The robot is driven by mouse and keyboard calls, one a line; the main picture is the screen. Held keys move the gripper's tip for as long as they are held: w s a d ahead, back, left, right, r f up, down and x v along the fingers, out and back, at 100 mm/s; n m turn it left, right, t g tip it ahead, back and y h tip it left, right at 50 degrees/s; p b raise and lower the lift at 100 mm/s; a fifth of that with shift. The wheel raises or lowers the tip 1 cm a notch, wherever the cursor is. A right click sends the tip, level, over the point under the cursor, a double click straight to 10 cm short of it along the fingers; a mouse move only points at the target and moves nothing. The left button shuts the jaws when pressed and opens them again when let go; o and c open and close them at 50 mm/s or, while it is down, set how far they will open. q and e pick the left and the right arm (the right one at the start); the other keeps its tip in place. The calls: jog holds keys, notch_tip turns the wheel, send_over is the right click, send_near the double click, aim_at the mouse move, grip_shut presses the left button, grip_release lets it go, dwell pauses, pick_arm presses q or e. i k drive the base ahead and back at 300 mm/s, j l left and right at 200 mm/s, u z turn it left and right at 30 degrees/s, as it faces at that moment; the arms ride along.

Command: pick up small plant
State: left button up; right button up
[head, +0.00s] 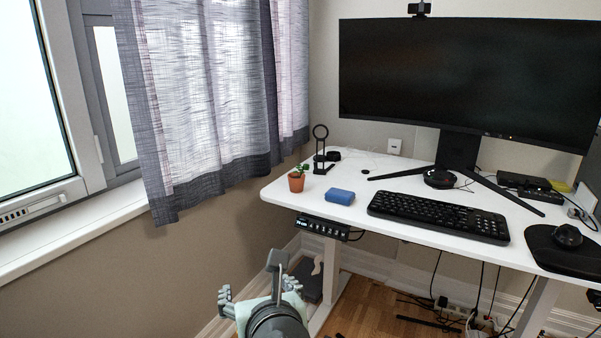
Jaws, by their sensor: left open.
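The small plant (297,178) stands upright in a terracotta pot near the left front corner of the white desk (340,214). Its few green leaves show above the pot rim. My left gripper (250,282) is at the bottom of the head view, below and in front of the desk's left end. It is open and apart from the plant, with nothing seen between its fingers. My right gripper is not in view.
A blue block (340,196) and a black stand (321,150) are close to the plant. A keyboard (438,216), monitor (470,80) and mouse (567,236) are further right. A black control panel (322,228) hangs under the desk's front edge. Curtains (205,95) hang at left.

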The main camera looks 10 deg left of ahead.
aim_at(295, 179)
jog(key=i, duration=1.55)
